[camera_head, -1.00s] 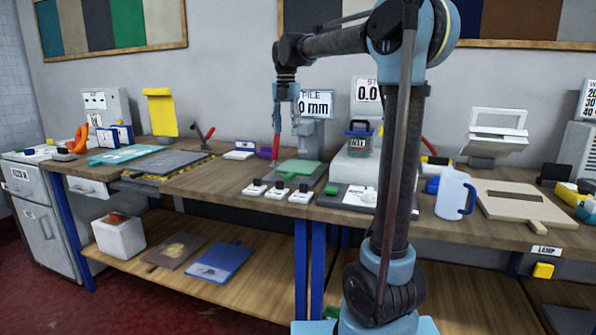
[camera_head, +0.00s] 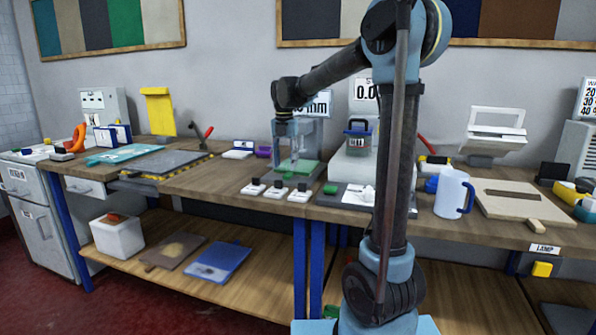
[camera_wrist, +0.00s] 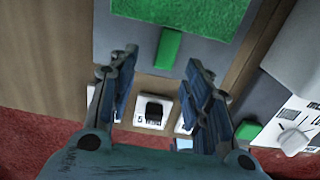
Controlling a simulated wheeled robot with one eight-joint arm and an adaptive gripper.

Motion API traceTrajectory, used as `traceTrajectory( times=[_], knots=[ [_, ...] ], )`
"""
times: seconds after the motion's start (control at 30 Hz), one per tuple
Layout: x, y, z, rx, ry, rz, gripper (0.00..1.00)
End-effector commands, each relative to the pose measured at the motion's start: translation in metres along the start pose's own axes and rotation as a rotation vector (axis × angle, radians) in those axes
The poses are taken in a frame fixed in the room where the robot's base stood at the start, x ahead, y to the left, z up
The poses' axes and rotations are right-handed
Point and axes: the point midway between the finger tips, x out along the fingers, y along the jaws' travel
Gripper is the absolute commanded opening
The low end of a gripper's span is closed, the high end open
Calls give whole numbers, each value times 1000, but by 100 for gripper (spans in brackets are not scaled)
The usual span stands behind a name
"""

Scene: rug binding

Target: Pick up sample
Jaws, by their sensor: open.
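A green sample (camera_head: 305,167) lies on a grey base on the bench, partly hidden by my arm's end in the head view. In the wrist view the green pile of the sample (camera_wrist: 205,14) fills the top, and its narrow green tab (camera_wrist: 168,50) points down between my fingers. My gripper (camera_head: 294,158) is above the sample in the head view. In the wrist view my gripper (camera_wrist: 161,58) is open and empty, with one finger on each side of the tab. I cannot tell how high the fingertips are above it.
Several small white blocks with black tops, one a white block (camera_wrist: 152,112), stand in front of the sample. A white machine (camera_head: 352,165) with a jar (camera_head: 358,138) stands to the right. A dark mat (camera_head: 163,163) lies to the left.

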Motion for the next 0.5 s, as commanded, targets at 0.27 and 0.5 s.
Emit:
traceTrajectory(
  times=[0.27, 0.5],
  knots=[
    [35, -6, -4, 0, 0, 0, 45],
    [44, -6, -4, 1, 0, 0, 45]
  ],
)
